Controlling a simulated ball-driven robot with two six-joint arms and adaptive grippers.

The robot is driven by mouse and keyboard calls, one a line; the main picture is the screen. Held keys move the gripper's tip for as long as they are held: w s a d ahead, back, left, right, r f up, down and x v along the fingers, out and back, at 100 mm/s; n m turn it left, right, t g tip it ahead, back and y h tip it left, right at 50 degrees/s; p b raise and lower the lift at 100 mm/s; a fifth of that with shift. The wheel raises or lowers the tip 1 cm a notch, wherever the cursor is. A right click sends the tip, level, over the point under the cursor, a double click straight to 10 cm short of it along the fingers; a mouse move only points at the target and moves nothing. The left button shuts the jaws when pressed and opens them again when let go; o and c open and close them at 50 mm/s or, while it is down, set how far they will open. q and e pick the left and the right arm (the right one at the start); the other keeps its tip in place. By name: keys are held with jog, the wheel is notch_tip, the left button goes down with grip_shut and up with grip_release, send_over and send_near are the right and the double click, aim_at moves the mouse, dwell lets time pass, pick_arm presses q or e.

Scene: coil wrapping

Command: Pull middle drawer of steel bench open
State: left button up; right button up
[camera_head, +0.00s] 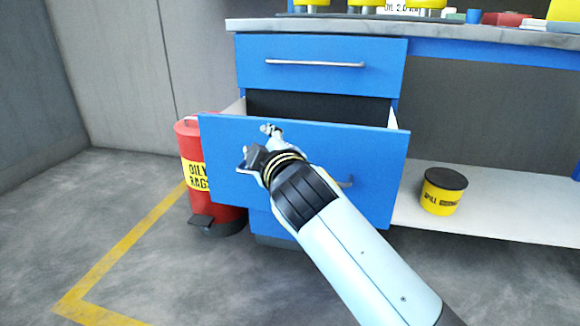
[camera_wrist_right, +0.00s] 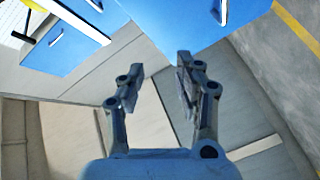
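The blue steel bench's middle drawer (camera_head: 225,150) stands pulled out, its dark inside showing behind the front panel. Its silver handle (camera_head: 346,183) is partly hidden behind my right arm. The top drawer (camera_head: 320,50) is shut. My right gripper (camera_head: 259,144) is in front of the drawer's front panel, left of the handle and apart from it. In the right wrist view, my right gripper's fingers (camera_wrist_right: 159,82) are spread with nothing between them. A blue panel (camera_wrist_right: 185,22) with a handle (camera_wrist_right: 222,10) shows beyond them. My left gripper is not in view.
A red oily-rags bin (camera_head: 190,140) stands on the floor left of the drawer. A yellow tub with a dark lid (camera_head: 440,195) sits on the low shelf (camera_head: 510,215) at right. Several items rest on the worktop (camera_head: 440,47). Floor at left is clear.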

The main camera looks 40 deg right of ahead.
jog(key=a+m+t+y+b, duration=0.1)
jog(key=a+m+t+y, duration=0.3)
jog(key=m, duration=0.4)
jog(key=s+d+f+m+g+h+b, duration=0.1)
jog(key=s+d+f+m+h+b, duration=0.25)
jog(key=f+m, duration=0.6)
jog(key=s+d+f+m+g+h+b, duration=0.15)
jog(key=s+d+f+m+h, duration=0.3)
jog(key=m, duration=0.95)
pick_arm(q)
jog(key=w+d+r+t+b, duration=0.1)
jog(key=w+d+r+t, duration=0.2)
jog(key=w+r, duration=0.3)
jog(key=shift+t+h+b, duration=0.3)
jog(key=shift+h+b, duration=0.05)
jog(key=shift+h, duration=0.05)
pick_arm(e)
jog(key=x, duration=0.7)
jog(key=r+x, duration=0.1)
jog(key=x, duration=0.2)
jog(key=shift+w, duration=0.35)
jog(key=shift+c, duration=0.4)
grip_shut()
